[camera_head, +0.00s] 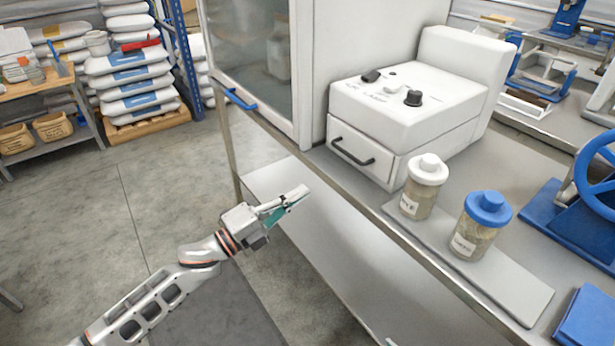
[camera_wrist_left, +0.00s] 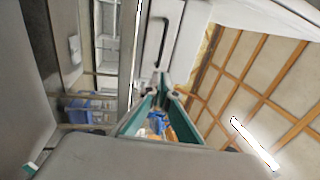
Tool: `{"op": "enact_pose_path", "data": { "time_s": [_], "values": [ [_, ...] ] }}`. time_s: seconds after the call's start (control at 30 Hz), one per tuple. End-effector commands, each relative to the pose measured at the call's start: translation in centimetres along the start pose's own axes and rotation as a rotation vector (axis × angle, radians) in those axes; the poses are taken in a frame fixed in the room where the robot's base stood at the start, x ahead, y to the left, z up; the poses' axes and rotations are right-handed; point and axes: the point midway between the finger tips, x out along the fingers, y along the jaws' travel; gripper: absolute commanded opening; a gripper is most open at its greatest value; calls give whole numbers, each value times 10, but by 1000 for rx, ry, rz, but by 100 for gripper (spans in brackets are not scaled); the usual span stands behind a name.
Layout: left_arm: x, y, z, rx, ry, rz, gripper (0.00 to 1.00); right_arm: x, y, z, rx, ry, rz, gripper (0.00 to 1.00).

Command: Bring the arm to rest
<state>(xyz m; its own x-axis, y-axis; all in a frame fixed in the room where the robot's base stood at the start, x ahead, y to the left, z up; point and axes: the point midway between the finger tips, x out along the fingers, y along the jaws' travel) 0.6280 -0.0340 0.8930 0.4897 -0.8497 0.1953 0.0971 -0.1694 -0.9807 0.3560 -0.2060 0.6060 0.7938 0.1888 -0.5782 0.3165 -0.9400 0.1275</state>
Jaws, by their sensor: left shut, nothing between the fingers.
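My left arm comes in from the lower left in the head view. My left gripper (camera_head: 287,205) is in the air in front of the steel bench, beside its front edge and above the level of the lower shelf. Its fingers are shut with nothing between them. In the left wrist view the teal fingers (camera_wrist_left: 163,88) come together at their tips. My right gripper does not show in either view.
The bench (camera_head: 345,195) carries a white machine (camera_head: 400,110) with a drawer, a white-lidded jar (camera_head: 421,190) and a blue-lidded jar (camera_head: 475,228) on a grey mat (camera_head: 520,290). A glass-door cabinet (camera_head: 255,60) stands at its left end. Floor at left is clear.

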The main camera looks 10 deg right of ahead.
Motion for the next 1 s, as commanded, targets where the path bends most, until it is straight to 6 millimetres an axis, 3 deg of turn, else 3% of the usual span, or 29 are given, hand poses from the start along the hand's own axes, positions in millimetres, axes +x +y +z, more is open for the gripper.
{"op": "enact_pose_path", "data": {
  "time_s": [0.27,0.47,0.77,1.0],
  "values": [
    [-11,8,-3,-72,-43,-2,0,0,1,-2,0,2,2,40],
    [-52,41,-10,-363,-234,-6,0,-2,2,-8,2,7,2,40],
    [-163,113,-26,-860,-613,8,0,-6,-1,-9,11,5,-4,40],
    [-281,169,-66,-1205,-944,32,0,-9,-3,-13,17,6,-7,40]
  ]
}}
